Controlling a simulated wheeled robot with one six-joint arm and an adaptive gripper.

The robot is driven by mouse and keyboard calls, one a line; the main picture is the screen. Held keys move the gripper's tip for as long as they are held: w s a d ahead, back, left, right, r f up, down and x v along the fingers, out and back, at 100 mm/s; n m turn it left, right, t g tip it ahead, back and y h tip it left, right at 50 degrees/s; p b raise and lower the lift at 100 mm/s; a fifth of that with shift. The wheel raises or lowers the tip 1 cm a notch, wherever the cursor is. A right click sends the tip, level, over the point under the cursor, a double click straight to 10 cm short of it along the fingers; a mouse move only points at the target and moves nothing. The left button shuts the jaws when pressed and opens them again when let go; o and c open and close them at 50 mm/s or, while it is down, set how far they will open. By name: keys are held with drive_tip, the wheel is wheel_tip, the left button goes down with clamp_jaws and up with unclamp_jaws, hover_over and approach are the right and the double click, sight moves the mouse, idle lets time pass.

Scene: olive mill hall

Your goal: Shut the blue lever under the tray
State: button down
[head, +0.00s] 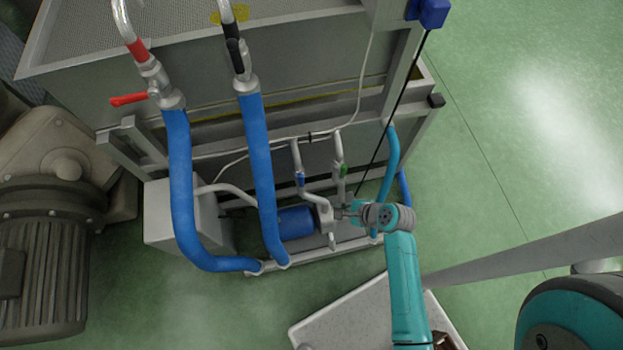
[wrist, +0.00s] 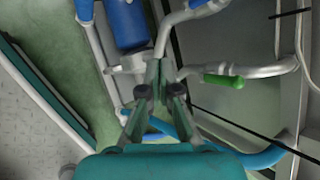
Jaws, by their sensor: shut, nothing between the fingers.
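The blue lever (head: 300,179) sits on a thin metal pipe under the steel tray (head: 240,72) in the head view. It looks in line with its pipe. In the wrist view, only a bit of the blue lever (wrist: 197,3) shows at the top edge. My gripper (head: 343,213) is low by the pump, to the right of and below the blue lever, apart from it. In the wrist view, my gripper (wrist: 158,75) has its fingers together with nothing between them. A green lever (head: 343,170) is on the neighbouring pipe; it also shows in the wrist view (wrist: 224,81).
A blue pump (head: 296,222) stands beside the pipes. Thick blue hoses (head: 262,175) hang on the left, with a red lever (head: 128,99) above. A black cable (head: 391,110) crosses down to the right of the levers. Green floor (head: 500,180) is clear at right.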

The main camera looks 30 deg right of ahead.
sight(301, 182)
drive_tip(key=w+d+r+m+g+y, duration=0.1)
drive_tip(key=w+d+r+m+y, duration=0.2)
drive_tip(key=w+d+m, duration=0.1)
drive_tip(key=shift+w+d, duration=0.75)
drive_tip(key=shift+w, duration=0.5)
drive_tip(key=w+a+r+x, duration=0.1)
drive_tip(key=r+x, duration=0.1)
drive_tip(key=x, duration=1)
drive_tip(key=shift+w+a+f, duration=0.2)
drive_tip(key=shift+w+a, duration=0.25)
drive_tip(key=shift+a, duration=0.05)
drive_tip(key=shift+a, duration=0.1)
